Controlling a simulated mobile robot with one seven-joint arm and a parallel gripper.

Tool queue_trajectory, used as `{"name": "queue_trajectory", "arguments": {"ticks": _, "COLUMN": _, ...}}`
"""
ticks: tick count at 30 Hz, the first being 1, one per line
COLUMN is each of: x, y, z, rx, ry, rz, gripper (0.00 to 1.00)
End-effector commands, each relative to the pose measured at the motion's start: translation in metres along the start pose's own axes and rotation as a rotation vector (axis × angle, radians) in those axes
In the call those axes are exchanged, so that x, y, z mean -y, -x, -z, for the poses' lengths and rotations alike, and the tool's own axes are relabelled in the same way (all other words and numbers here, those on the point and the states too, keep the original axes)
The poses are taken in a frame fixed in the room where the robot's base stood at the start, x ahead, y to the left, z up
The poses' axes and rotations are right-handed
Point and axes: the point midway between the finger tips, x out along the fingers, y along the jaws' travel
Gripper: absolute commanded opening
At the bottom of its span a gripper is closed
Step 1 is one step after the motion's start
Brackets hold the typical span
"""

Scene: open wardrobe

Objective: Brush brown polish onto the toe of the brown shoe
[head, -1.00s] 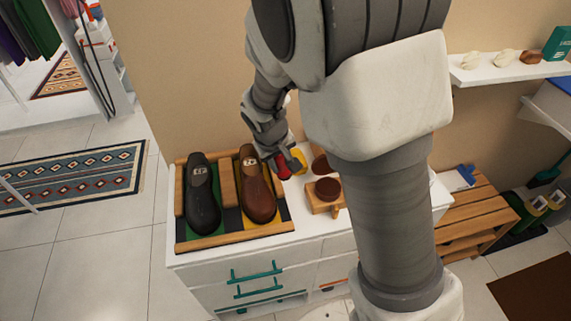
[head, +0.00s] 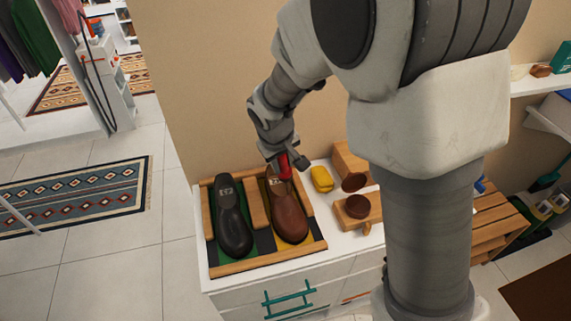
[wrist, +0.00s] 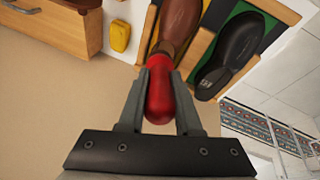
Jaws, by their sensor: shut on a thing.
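The brown shoe (head: 288,212) sits on the yellow side of a wooden tray (head: 268,264), toe to the front. The black shoe (head: 233,222) lies left of it on the green side. My gripper (head: 284,163) is shut on a red-handled tool (head: 285,167), over the heel end of the brown shoe. In the wrist view the red handle (wrist: 160,96) is between the fingers, and its far end overlaps the brown shoe (wrist: 180,22); I cannot tell whether they touch. The tool's bristles are hidden. A round brown polish tin (head: 357,206) sits on a wooden block to the right.
A yellow block (head: 321,179) and a dark brown disc (head: 354,182), perhaps the lid, lie right of the tray on the white cabinet top. A wooden box (head: 349,160) stands behind them. A wooden slatted rack (head: 497,222) is further right. My arm hides part of the right side.

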Motion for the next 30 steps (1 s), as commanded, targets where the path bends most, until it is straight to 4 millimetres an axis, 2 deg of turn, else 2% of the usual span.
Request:
{"name": "queue_trajectory", "arguments": {"ticks": 7, "x": 0.002, "y": -0.006, "z": -0.001, "rx": -0.001, "ry": 0.004, "rz": 0.001, "gripper": 0.0}}
{"name": "queue_trajectory", "arguments": {"ticks": 19, "x": 0.012, "y": -0.044, "z": -0.011, "rx": -0.002, "ry": 0.004, "rz": 0.001, "gripper": 0.0}}
{"name": "queue_trajectory", "arguments": {"ticks": 30, "x": 0.013, "y": -0.046, "z": -0.011, "rx": -0.002, "ry": 0.003, "rz": 0.001, "gripper": 0.0}}
